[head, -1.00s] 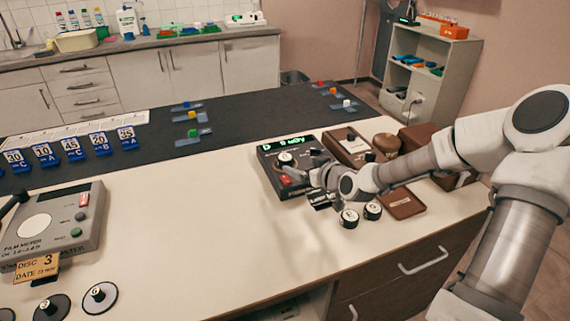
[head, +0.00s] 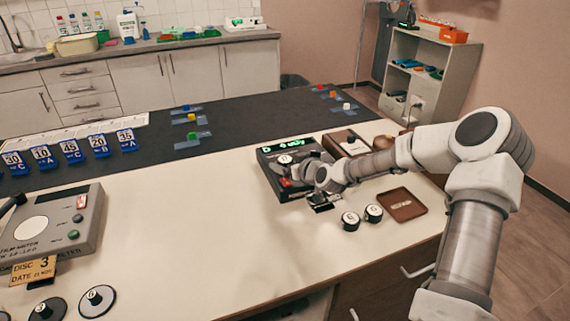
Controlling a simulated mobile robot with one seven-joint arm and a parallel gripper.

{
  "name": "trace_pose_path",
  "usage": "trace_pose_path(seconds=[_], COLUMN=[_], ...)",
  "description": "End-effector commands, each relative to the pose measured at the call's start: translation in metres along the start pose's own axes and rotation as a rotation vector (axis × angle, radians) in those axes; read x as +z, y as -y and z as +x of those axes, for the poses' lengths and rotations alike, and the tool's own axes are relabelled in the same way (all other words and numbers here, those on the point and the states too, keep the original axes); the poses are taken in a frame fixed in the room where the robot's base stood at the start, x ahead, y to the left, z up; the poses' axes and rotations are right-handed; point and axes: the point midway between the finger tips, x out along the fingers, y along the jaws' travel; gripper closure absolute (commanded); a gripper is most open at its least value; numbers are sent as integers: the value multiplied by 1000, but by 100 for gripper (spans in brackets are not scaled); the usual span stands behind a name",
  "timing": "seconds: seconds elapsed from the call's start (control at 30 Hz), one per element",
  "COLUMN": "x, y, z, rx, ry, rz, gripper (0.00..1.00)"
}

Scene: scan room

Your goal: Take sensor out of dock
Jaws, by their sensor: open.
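A black instrument (head: 272,156) with a lit green display stands at the middle right of the white bench. A round white-topped piece (head: 285,160) sits on its face. It may be the sensor in its dock, but I cannot tell for sure. My gripper (head: 299,176) is open, low over the instrument's front right part. Its fingers are small and partly hidden by the wrist, so I cannot tell whether they touch anything. A small black item (head: 323,206) lies just in front of the wrist.
Two white-topped black knobs (head: 351,221) stand near a brown tray (head: 401,204). A brown case (head: 345,143) is behind my arm. A grey film meter (head: 50,231) and black discs (head: 96,300) are at left. The bench between is clear. Blue number tags (head: 70,151) stand behind.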

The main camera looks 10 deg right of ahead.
Motion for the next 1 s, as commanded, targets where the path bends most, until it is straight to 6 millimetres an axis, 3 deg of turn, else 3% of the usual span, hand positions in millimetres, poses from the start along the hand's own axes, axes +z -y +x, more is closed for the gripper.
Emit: trace_pose_path(seconds=[0.07,0.57,1.0], x=[0,0,-11], y=[0,0,-1], z=[0,0,-5], rx=[0,0,1], ry=[0,0,-2], rz=[0,0,-2], gripper=[9,99,100])
